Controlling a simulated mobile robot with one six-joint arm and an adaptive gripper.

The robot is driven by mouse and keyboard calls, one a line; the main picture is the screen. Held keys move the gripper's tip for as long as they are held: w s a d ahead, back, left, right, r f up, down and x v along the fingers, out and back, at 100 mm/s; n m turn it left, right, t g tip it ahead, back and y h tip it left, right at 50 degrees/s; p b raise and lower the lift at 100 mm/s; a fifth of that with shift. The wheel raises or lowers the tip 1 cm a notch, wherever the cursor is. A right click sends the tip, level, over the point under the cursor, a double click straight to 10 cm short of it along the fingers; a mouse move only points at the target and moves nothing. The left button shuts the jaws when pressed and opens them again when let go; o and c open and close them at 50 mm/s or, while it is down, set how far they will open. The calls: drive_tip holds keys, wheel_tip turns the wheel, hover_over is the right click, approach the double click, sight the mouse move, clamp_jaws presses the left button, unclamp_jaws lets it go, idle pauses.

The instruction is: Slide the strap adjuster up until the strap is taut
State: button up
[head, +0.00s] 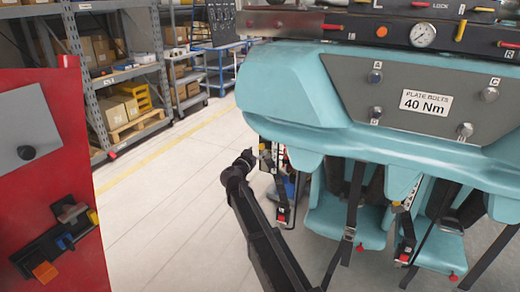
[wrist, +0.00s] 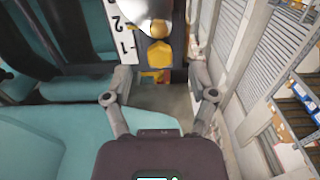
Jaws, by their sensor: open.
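Black straps (head: 355,195) hang in front of the teal seats on the coaster car in the head view. A small dark fitting, possibly the strap adjuster (head: 349,234), sits on one strap; I cannot be sure. My gripper (head: 250,160) is at the left side of the car, apart from that strap. In the wrist view my gripper (wrist: 160,76) is open, its fingers spread on either side of a yellow-orange part (wrist: 159,57) beside a white numbered plate (wrist: 123,32). I cannot tell whether they touch. No adjuster is clearly visible in the wrist view.
The teal car body (head: 290,90) overhangs the seats (head: 345,225). A red cabinet (head: 60,180) stands at the left. Shelving with boxes (head: 120,75) is at the back. The floor (head: 170,190) between cabinet and car is clear.

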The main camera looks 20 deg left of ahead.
drive_tip(key=s, duration=0.8)
drive_tip(key=shift+a, duration=0.35)
drive_tip(key=shift+d, duration=0.1)
drive_tip(key=d+f+m+g+h, duration=0.1)
drive_tip(key=d+f+g+h, duration=0.3)
drive_tip(key=d, duration=1.2)
drive_tip(key=d+f+m+g+h, duration=0.1)
drive_tip(key=d+f+g, duration=0.45)
drive_tip(key=d, duration=1.05)
drive_tip(key=s+d+f+g+y, duration=0.1)
drive_tip(key=s+d+f+g, duration=0.3)
drive_tip(key=d, duration=0.6)
drive_tip(key=s+d+f+n+g+y, duration=0.25)
drive_tip(key=s+d, duration=0.25)
drive_tip(key=s, duration=0.3)
drive_tip(key=s+d+f+n+g+y, duration=0.1)
drive_tip(key=s+d+f+g+y, duration=0.15)
drive_tip(key=s+d, duration=0.4)
wheel_tip(320, 180, up, 14)
drive_tip(key=a+p, duration=0.1)
drive_tip(key=p, duration=1.3)
drive_tip(key=shift+s+y, duration=0.3)
drive_tip(key=shift+s, duration=0.1)
drive_tip(key=shift+r+m+t, duration=0.1)
drive_tip(key=shift+m+t, duration=0.15)
